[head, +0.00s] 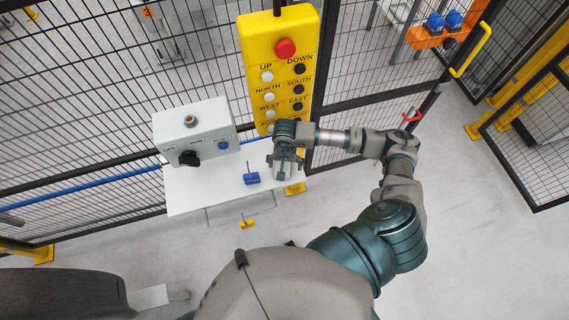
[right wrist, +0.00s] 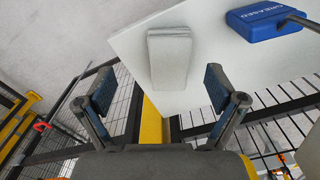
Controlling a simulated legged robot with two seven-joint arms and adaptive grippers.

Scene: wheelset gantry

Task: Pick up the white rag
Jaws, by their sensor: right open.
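The white rag (right wrist: 170,58) shows in the right wrist view as a pale grey folded block lying on the white shelf (right wrist: 125,45), near its edge. My right gripper (right wrist: 160,92) is open, with its two blue-padded fingers spread on either side of the line to the rag. The rag lies beyond the fingertips, and nothing is between the fingers. In the head view my right gripper (head: 285,173) is over the right end of the shelf (head: 205,190) and largely covers the rag there. My left gripper is not seen.
A blue block marked GREASED (right wrist: 265,20), with a dark handle, lies beside the rag. A grey switch box (head: 190,135) stands at the shelf's back. A yellow button panel (head: 280,60) rises behind my right gripper. Black mesh fencing (head: 90,90) runs behind the shelf.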

